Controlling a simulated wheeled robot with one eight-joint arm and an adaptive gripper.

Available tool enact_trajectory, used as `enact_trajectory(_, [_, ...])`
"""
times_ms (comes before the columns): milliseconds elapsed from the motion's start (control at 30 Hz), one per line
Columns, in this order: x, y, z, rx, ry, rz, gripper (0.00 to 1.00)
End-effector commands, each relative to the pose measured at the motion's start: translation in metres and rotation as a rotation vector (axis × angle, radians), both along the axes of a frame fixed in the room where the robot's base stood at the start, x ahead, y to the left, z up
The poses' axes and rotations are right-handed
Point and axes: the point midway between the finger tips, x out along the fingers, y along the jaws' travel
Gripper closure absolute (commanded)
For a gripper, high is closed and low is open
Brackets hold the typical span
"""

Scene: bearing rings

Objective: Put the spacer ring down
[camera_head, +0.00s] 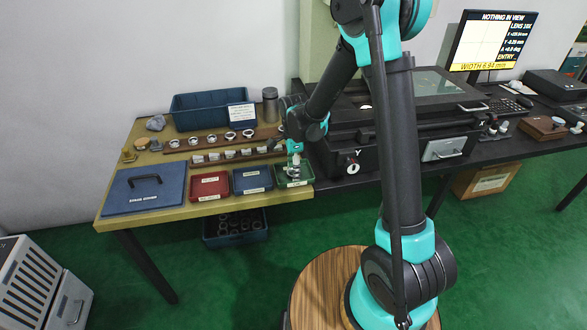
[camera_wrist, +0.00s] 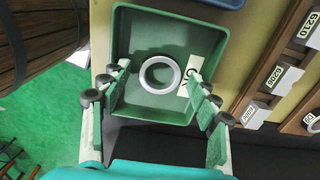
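The spacer ring (camera_wrist: 160,75) is a pale grey ring with a wide hole. In the wrist view it appears to lie flat inside a green tray (camera_wrist: 222,45), on the tray's floor. A white label with a dark mark (camera_wrist: 190,75) lies beside the ring, partly covered by a finger. My gripper (camera_wrist: 158,82) is open, its fingers spread on both sides of the ring with gaps to it. In the head view my gripper (camera_head: 294,164) points down over the green tray (camera_head: 308,182) at the table's right end. The ring is too small to make out there.
A red tray (camera_head: 209,186) and a blue tray (camera_head: 252,180) stand left of the green one. Behind are wooden racks (camera_head: 215,139) with rings and labelled blocks, and a blue bin (camera_head: 210,108). A black machine stands at right.

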Motion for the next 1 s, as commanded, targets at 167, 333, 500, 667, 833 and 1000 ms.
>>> enact_trajectory(167, [0.0, 0.0, 0.0, 0.0, 0.0, 0.0, 0.38])
enact_trajectory(333, [0.0, 0.0, 0.005, 0.0, 0.0, 0.0, 0.38])
enact_trajectory(500, [0.0, 0.0, 0.026, 0.0, 0.0, 0.0, 0.38])
enact_trajectory(667, [0.0, 0.0, 0.058, 0.0, 0.0, 0.0, 0.38])
enact_trajectory(833, [0.0, 0.0, 0.091, 0.0, 0.0, 0.0, 0.38])
enact_trajectory(1000, [0.0, 0.0, 0.113, 0.0, 0.0, 0.0, 0.38])
